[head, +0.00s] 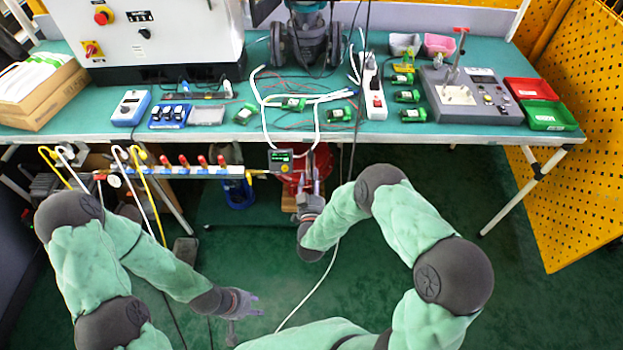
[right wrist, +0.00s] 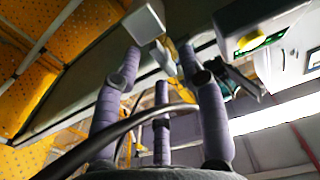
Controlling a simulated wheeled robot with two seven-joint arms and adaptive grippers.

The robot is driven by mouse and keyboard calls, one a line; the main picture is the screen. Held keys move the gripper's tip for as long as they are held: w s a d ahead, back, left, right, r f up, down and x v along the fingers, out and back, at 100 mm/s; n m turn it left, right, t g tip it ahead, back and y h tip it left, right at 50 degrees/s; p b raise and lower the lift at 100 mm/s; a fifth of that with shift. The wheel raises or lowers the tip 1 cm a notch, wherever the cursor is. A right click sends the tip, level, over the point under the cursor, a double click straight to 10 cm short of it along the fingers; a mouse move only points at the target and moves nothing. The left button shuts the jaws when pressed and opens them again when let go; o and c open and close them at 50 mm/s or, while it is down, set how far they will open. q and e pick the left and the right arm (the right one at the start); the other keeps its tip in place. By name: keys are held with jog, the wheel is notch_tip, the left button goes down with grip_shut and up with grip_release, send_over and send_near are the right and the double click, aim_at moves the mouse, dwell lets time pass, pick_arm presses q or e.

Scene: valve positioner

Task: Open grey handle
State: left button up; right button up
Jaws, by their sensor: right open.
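My right gripper (head: 315,172) is open, with its fingers pointing up under the front edge of the bench, just right of a dark box with a green display (head: 280,159). In the right wrist view, its purple-grey fingers (right wrist: 165,75) stand apart, and a pale grey block (right wrist: 145,22) is by the tip of the left finger. I cannot tell whether this block is the grey handle. A dark cable crosses in front of the fingers. My left gripper (head: 245,304) is low above the floor, away from the bench; its jaws are too small to judge.
A pipe with several red-handled valves (head: 202,162) runs below the front edge of the bench (head: 400,131). White and yellow hoses hang at its left. A white cable crosses the green floor. Devices and trays fill the bench top.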

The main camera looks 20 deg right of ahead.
jog(key=v, duration=1.1)
